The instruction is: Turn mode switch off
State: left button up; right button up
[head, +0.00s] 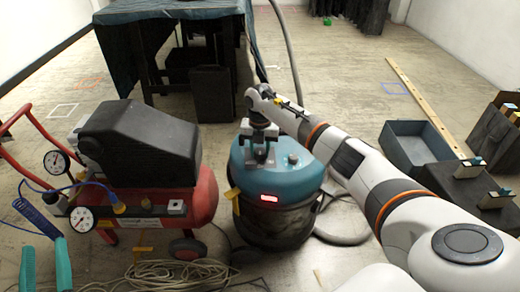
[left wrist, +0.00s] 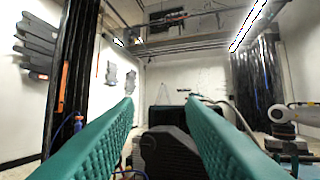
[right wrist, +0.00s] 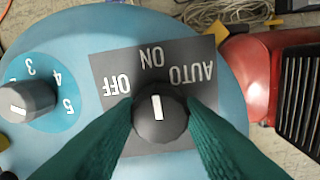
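The mode switch (right wrist: 160,118) is a round black knob on a grey plate (right wrist: 110,62) marked OFF, ON and AUTO. Its white pointer lines up with ON. The plate is on the blue top of a vacuum (head: 300,180). My right gripper (right wrist: 160,108) has one teal finger on each side of the knob, very near its edges; its finger gap looks as wide as the left gripper's. My left gripper (head: 46,262) is open and empty at the lower left, also seen in the left wrist view (left wrist: 160,100).
A numbered dial (right wrist: 28,102) sits beside the switch plate. A red compressor (head: 150,200) with gauges stands left of the vacuum. A hose (head: 345,238) and coiled cable (head: 170,273) lie on the floor. A grey bin (head: 415,150) is at the right.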

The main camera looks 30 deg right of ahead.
jog(key=shift+n+p, duration=0.35)
jog(key=shift+n, duration=0.25)
jog(key=n+p, duration=0.1)
jog(key=n, duration=0.3)
jog(key=shift+n, duration=0.5)
jog(key=n, duration=0.2)
jog(key=shift+n+p, duration=0.3)
jog(key=shift+p, duration=0.1)
pick_arm(q)
notch_tip(320, 180, down, 9)
jog(key=a+g+y, duration=0.1)
jog(key=g+y, duration=0.1)
jog(key=g, duration=0.4)
jog(key=shift+a+g, duration=0.3)
pick_arm(e)
jog(key=shift+n, duration=1.5)
pick_arm(q)
jog(key=shift+f+y, duration=0.1)
jog(key=shift+y, duration=0.2)
pick_arm(e)
jog(key=o, duration=1)
